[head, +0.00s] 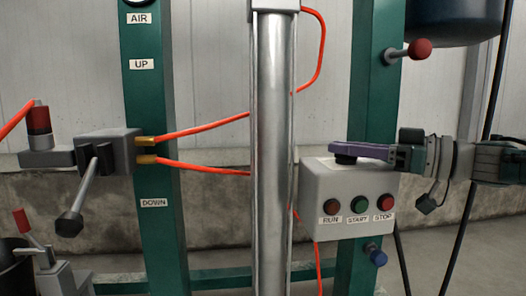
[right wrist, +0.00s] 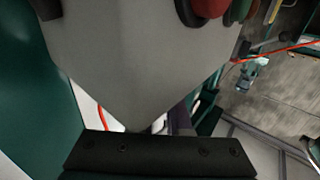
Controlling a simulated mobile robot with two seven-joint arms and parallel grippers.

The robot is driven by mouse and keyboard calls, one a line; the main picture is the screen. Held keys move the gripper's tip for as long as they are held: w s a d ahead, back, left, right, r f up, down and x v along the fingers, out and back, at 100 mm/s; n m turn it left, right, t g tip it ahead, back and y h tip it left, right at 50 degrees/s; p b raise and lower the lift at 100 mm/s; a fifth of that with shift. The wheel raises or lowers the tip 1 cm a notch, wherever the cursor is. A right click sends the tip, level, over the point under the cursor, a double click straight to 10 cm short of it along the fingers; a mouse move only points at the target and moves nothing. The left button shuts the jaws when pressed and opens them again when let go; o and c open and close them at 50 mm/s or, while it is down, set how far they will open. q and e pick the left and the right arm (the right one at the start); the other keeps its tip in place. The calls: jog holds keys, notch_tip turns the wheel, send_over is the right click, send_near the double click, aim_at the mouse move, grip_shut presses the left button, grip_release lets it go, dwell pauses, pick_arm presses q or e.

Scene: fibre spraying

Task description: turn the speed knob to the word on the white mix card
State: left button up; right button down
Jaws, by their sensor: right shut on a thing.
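A pale grey control box (head: 322,188) stands right of the silver column, with buttons marked RUN (head: 331,206), START (head: 359,204) and STOP (head: 385,202) on its front. A dark round knob (head: 345,160) sits on its top. My right gripper (head: 352,151) comes in from the right, its flat purple end level over the top of the box and shut on the dark knob, which it partly covers. In the right wrist view the grey box (right wrist: 135,60) fills the middle; the grip is hidden there. No white mix card and no speed word are readable. My left gripper is out of view.
A green frame with AIR, UP and DOWN labels carries a grey valve with a lever (head: 82,195). Orange hoses (head: 205,127) run to the silver column (head: 272,150). A red knob (head: 420,48) and a blue knob (head: 377,255) stick out near the box.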

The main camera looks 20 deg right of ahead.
jog(key=c, duration=0.9)
grip_release()
jog(key=p+v, duration=0.3)
jog(key=v, duration=0.7)
jog(key=shift+w+r, duration=0.1)
